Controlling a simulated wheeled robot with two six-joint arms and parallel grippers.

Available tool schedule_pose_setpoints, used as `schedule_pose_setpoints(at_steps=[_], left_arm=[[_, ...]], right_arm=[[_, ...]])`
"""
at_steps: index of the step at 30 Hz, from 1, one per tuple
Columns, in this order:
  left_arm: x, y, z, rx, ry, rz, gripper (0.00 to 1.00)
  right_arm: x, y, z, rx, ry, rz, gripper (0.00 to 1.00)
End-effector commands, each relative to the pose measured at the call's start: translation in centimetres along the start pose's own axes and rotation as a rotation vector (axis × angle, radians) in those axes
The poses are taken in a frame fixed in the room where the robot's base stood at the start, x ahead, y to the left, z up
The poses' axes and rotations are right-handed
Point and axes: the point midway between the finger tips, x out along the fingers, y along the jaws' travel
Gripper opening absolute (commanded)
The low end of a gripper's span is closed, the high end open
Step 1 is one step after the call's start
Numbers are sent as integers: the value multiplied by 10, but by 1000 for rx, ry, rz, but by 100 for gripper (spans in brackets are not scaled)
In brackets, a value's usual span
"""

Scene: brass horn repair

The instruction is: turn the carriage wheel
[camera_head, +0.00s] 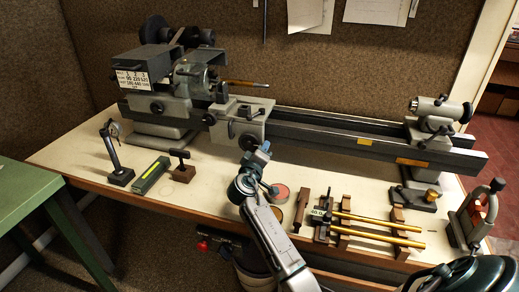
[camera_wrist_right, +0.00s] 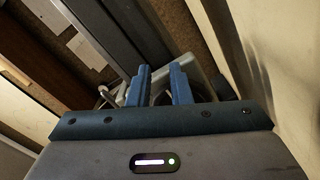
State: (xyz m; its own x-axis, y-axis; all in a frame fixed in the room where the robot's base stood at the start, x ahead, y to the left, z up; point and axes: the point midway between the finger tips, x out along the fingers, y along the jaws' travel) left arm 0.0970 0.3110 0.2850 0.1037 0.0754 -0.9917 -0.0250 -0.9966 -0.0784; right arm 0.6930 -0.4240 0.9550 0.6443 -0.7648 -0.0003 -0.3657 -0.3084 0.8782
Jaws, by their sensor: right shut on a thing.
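The carriage wheel (camera_head: 247,141) is a dark handwheel on the front of the grey lathe carriage (camera_head: 238,117), partly hidden by my right gripper (camera_head: 261,153). The right gripper reaches it from the front and is shut on it. In the right wrist view, the two blue fingers of the right gripper (camera_wrist_right: 159,86) stand a short gap apart, with part of the wheel (camera_wrist_right: 160,97) between them, mostly hidden by the gripper body. My left gripper is not in view.
The lathe bed (camera_head: 330,127) runs right to the tailstock (camera_head: 436,117). On the bench front are a rack with brass rods (camera_head: 380,219), a red round tin (camera_head: 279,192), a small brown block tool (camera_head: 183,172) and a dark stand (camera_head: 118,160). A green table (camera_head: 25,190) is at left.

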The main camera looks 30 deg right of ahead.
Motion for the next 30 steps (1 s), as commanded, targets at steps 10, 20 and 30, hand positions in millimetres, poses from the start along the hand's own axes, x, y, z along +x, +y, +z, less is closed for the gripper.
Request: schedule_pose_setpoints(at_steps=[10, 20, 30], left_arm=[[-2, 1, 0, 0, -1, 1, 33], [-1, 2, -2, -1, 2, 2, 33], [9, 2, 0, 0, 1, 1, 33]], right_arm=[[0, 2, -4, -4, 5, -1, 63], [0, 0, -4, -2, 5, -5, 90], [-33, -4, -2, 2, 4, -9, 90]])
